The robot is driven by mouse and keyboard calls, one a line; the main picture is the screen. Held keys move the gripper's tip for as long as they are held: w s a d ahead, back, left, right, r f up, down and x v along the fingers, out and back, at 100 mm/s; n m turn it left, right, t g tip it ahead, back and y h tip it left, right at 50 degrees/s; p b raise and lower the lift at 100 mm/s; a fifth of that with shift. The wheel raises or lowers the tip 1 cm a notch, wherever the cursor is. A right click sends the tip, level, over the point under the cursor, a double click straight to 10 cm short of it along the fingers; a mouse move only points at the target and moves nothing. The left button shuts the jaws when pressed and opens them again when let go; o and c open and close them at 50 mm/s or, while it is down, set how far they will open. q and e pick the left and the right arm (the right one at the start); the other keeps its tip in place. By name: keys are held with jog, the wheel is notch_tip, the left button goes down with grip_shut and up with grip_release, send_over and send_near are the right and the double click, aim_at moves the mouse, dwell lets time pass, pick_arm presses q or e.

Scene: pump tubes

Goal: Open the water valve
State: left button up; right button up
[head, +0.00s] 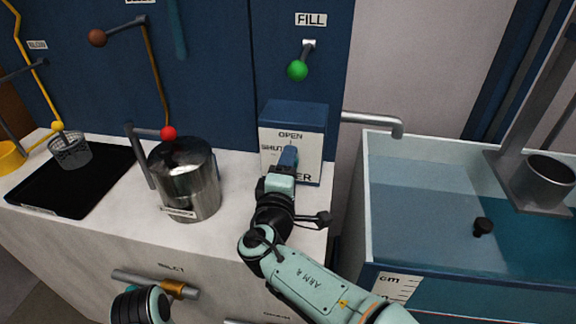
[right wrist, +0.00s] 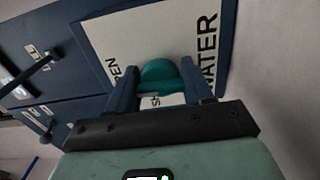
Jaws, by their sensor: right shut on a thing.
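The water valve is a teal rounded handle (right wrist: 158,76) on a white panel. The panel (head: 305,170) is on the front of a blue box and reads OPEN at the top, SHUT at the left and WATER at the bottom, partly covered. My right gripper (head: 287,158) is at the panel, and in the right wrist view its two dark fingers (right wrist: 163,92) stand on either side of the handle, shut on it. The gripper hides the handle in the head view, and I cannot tell its exact angle.
A metal pot (head: 188,180) stands on the counter left of my right arm. A red-knobbed lever (head: 168,133) is by it. A green-knobbed FILL lever (head: 297,70) hangs above the box. A pipe (head: 370,118) reaches over the water tank (head: 385,145) at right.

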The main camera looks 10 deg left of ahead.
jog(key=shift+w+d+r, duration=0.1)
jog(key=shift+d+r, duration=0.05)
jog(key=shift+d, duration=0.1)
jog(key=o, duration=1)
jog(key=shift+o, duration=0.2)
jog(key=shift+s+a, duration=0.1)
jog(key=shift+s, duration=0.1)
pick_arm(q)
jog(key=w, duration=0.1)
jog(key=w+r+t+p, duration=0.1)
jog(key=w, duration=0.1)
jog(key=shift+d+r, duration=0.15)
jog(key=shift+d, duration=0.05)
pick_arm(e)
jog(key=s, duration=1.3)
pick_arm(q)
jog(key=shift+s, duration=0.1)
